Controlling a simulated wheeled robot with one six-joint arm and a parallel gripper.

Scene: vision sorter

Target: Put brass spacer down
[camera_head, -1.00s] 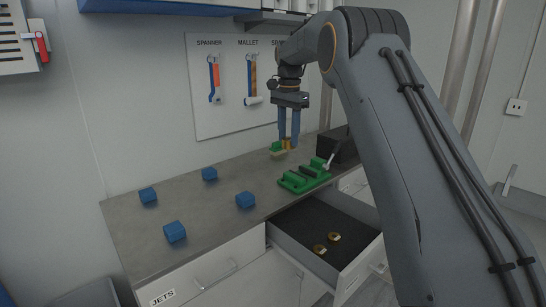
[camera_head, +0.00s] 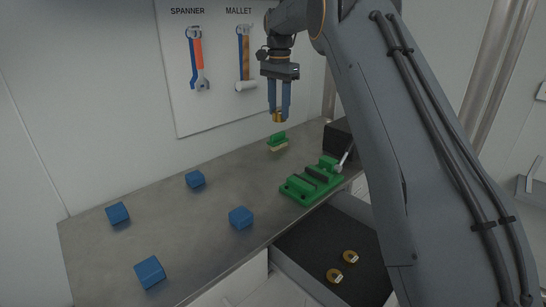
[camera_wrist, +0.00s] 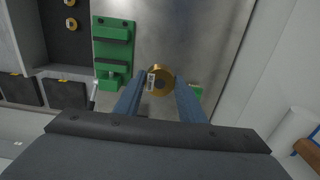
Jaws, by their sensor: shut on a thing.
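My gripper (camera_head: 279,118) is shut on the brass spacer (camera_head: 278,117), a short gold cylinder between the blue fingertips. It holds the spacer in the air above the back of the grey workbench (camera_head: 235,200). In the wrist view the spacer (camera_wrist: 161,80) sits between the two fingers, with a small white label on its side. Two more brass spacers (camera_head: 350,257) (camera_head: 335,275) lie in the open drawer (camera_head: 310,240), and both also show in the wrist view at its upper left.
A green vise (camera_head: 312,182) stands at the bench's front right, with a green-backed brush (camera_head: 278,141) behind it. Several blue cubes (camera_head: 240,217) are spread over the left part. A dark box (camera_head: 338,138) stands at the right.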

